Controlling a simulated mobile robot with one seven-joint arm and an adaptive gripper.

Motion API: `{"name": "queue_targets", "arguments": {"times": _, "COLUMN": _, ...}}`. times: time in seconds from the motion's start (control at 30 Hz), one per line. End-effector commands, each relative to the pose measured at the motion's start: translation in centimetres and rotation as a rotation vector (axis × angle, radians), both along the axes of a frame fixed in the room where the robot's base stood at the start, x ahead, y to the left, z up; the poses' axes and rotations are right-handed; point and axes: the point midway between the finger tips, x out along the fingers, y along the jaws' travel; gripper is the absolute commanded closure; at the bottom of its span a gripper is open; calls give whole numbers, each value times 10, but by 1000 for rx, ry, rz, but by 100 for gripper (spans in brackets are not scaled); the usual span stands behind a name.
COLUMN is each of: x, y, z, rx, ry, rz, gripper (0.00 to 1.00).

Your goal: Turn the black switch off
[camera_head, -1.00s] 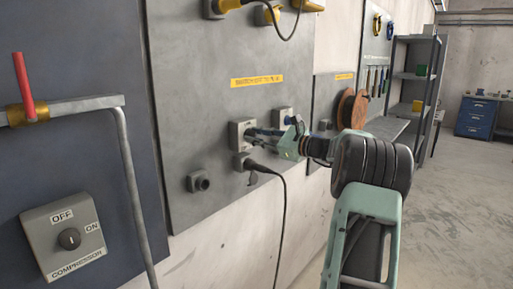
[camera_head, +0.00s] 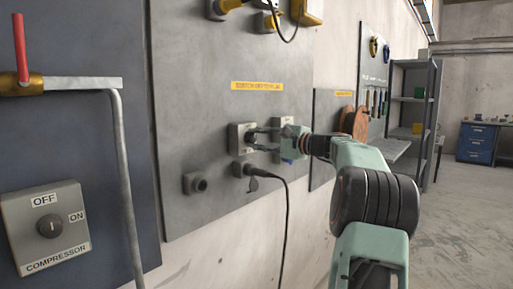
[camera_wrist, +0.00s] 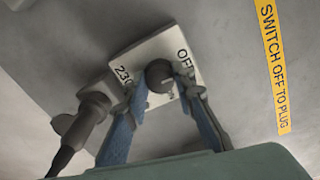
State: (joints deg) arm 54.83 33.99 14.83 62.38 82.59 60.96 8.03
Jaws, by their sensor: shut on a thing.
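The black switch is a round dark knob (camera_wrist: 158,74) on a light square plate (camera_wrist: 181,53) marked "OFF" and "230" in the wrist view. Its box (camera_head: 236,139) is on the grey wall panel in the head view. My gripper (camera_wrist: 163,98) has its two blue-grey fingers at the knob, one on each side, and is shut on it. In the head view my gripper (camera_head: 256,139) reaches the box from the right. The fingers hide part of the knob and plate, and I cannot tell exactly where the knob points.
A black plug with a cable (camera_head: 252,170) hangs just below the switch box; it also shows left in the wrist view (camera_wrist: 88,112). A capped socket (camera_head: 195,183) is lower left. A yellow label (camera_head: 257,86) is above. A compressor switch (camera_head: 48,227) is far left.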

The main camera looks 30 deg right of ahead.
Motion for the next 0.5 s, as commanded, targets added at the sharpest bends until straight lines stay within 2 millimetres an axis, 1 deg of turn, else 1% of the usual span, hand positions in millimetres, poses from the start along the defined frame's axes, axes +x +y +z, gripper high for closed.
{"name": "queue_targets", "arguments": {"times": 0.03, "x": 0, "y": 0, "z": -3, "rx": -18, "ry": -5, "rz": 0, "gripper": 100}}
{"name": "queue_targets", "arguments": {"times": 0.2, "x": 0, "y": 0, "z": -2, "rx": -64, "ry": -22, "rz": -1, "gripper": 100}}
{"name": "queue_targets", "arguments": {"times": 0.5, "x": 0, "y": 0, "z": -1, "rx": -86, "ry": -29, "rz": 0, "gripper": 100}}
